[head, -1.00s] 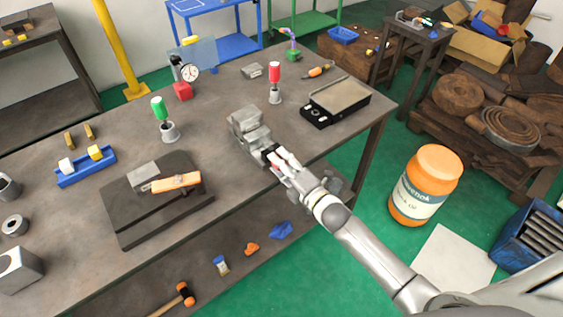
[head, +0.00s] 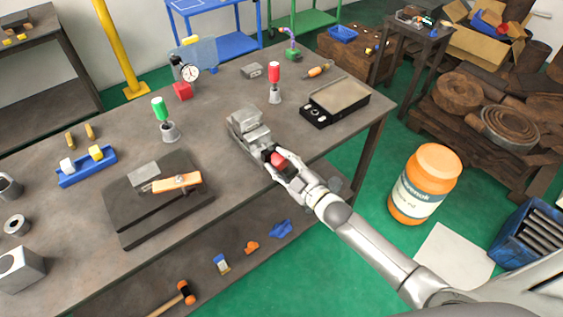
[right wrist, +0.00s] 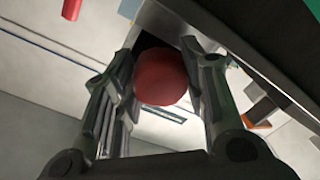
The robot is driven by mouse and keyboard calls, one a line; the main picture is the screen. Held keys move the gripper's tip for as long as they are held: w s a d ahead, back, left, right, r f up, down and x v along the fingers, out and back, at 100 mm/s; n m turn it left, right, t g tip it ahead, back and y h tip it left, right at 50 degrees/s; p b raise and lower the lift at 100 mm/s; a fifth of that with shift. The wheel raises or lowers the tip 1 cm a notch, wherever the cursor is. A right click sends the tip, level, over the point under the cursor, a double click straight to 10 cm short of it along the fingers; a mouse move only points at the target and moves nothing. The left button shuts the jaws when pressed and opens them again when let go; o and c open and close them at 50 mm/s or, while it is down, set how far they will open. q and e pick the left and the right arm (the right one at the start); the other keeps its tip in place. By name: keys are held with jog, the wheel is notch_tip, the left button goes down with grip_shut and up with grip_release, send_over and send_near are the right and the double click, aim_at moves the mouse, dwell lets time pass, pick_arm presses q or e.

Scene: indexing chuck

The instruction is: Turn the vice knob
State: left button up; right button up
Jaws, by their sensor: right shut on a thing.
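The grey vice (head: 245,127) sits at the front edge of the workbench in the head view. Its red round knob (head: 278,159) faces the front edge, and it also shows in the right wrist view (right wrist: 163,78). My right gripper (head: 284,164) is at the knob, with one finger on each side of it. In the right wrist view my right gripper (right wrist: 160,85) has its fingers closed around the knob. The fingers hide part of the knob's sides. My left gripper does not show.
On the workbench (head: 215,128), a black tray (head: 335,101) stands right of the vice, and a red-handled tool (head: 274,75) stands behind it. A dark plate (head: 150,221) with an orange-handled tool lies to the left. An orange barrel (head: 425,183) stands on the floor.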

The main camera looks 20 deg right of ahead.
jog(key=m, duration=0.4)
jog(key=shift+f+m, duration=0.1)
jog(key=shift+m, duration=0.2)
jog(key=m, duration=0.3)
jog(key=shift+m+b, duration=0.3)
jog(key=shift+b, duration=0.05)
jog(key=m+b, duration=0.1)
jog(key=m, duration=0.3)
jog(key=m+b, duration=0.1)
jog(key=m, duration=0.3)
jog(key=m+b, duration=0.1)
jog(key=m, duration=0.3)
jog(key=shift+f+m+t+b, duration=0.1)
jog(key=shift+m+t+b, duration=0.3)
jog(key=m+b, duration=0.1)
jog(key=m, duration=0.3)
jog(key=shift+m+b, duration=0.4)
jog(key=m+b, duration=0.1)
jog(key=m, duration=0.2)
jog(key=shift+m, duration=0.3)
jog(key=m+b, duration=0.1)
jog(key=m, duration=0.3)
jog(key=shift+m, duration=0.3)
